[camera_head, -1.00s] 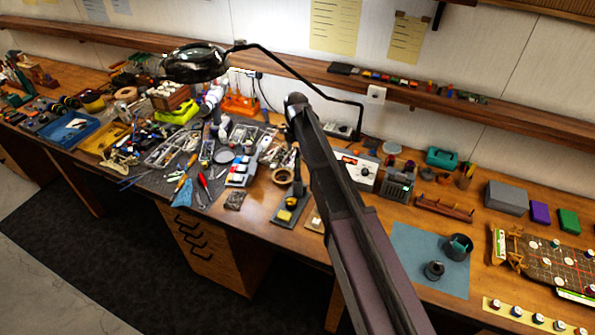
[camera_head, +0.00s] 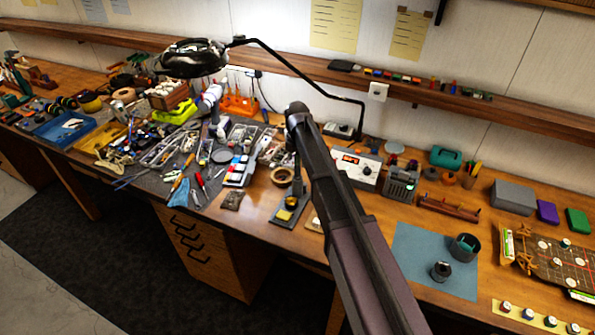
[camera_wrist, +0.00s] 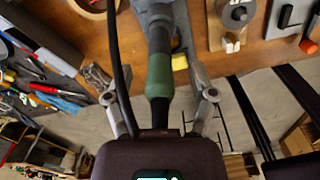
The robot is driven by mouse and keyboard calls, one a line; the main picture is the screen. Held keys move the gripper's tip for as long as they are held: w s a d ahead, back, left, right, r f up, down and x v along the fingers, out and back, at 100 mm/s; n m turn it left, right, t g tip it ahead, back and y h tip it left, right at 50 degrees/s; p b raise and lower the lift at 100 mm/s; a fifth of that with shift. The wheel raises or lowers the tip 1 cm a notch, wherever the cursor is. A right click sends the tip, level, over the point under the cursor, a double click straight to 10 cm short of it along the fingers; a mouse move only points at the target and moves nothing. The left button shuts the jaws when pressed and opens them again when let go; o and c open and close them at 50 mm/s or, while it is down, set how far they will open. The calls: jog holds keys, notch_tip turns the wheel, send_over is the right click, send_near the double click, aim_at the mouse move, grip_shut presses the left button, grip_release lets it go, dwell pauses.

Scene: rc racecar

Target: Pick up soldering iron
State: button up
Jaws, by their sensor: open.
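The soldering iron (camera_wrist: 159,75), with a green band on a dark grey handle, stands out toward the camera in the wrist view. My gripper (camera_wrist: 159,88) is open, with one finger on each side of the handle and gaps showing on both sides. A black cable runs beside the handle on the left. A yellow sponge (camera_wrist: 179,62) lies by the iron, and it shows on a dark stand (camera_head: 290,205) at the bench front in the head view. My arm hides my gripper's fingers in the head view.
A tape roll (camera_head: 282,176) lies behind the stand. A control unit with a display (camera_head: 354,167) is to the right. Crowded tools fill the mat (camera_head: 222,185) on the left. A magnifier lamp (camera_head: 195,58) overhangs the bench. A blue mat (camera_head: 410,262) lies at right.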

dwell(0.5)
grip_shut()
jog(key=shift+r+p, duration=0.25)
jog(key=shift+p, duration=0.05)
notch_tip(320, 180, up, 18)
jog(key=p, duration=1.7)
jog(key=shift+f, duration=0.2)
jog(key=shift+s+f, duration=0.1)
